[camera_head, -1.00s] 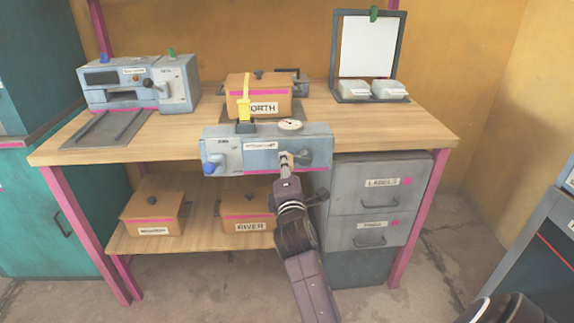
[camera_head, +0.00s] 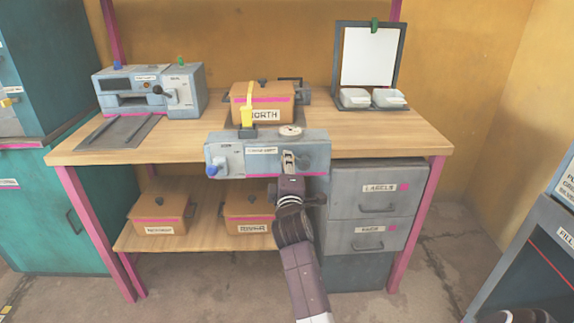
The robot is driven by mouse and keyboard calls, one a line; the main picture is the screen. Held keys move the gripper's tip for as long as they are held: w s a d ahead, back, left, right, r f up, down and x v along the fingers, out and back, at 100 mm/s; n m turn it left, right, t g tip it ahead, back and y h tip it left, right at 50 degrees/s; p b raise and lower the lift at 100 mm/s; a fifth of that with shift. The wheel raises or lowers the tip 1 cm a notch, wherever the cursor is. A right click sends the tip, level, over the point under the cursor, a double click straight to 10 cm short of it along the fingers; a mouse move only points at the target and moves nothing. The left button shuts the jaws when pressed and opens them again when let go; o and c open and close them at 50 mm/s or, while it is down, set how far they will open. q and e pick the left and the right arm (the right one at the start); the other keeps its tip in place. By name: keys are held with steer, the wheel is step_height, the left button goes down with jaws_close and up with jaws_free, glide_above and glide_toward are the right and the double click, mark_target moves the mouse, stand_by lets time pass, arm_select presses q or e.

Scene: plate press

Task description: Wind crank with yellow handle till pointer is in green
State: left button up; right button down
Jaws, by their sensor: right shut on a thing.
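A grey-blue press box (camera_head: 230,166) stands at the table's front edge, with a round white dial (camera_head: 290,131) on top. The dial's pointer and any green band are too small to read. A yellow upright handle (camera_head: 247,104) rises from a dark base on the box's top left. My right gripper (camera_head: 289,160) is at the right of the box's front face, shut on a crank by a dark hub (camera_head: 304,163). The fingers hide the crank's grip, so its colour cannot be told. A blue knob (camera_head: 211,170) sits at the box's lower left. My left gripper is not in view.
An orange box labelled NORTH (camera_head: 262,104) stands just behind the press. A grey-blue machine (camera_head: 150,88) is at the left of the table, a framed white board (camera_head: 368,57) at the right. Grey drawers (camera_head: 378,190) stand close right of my forearm.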

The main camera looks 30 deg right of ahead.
steer(key=c, duration=1.7)
jaws_free()
steer(key=v, duration=0.7)
steer(key=shift+s+a, duration=0.15)
steer(key=shift+s, duration=0.05)
steer(key=shift+f, duration=0.15)
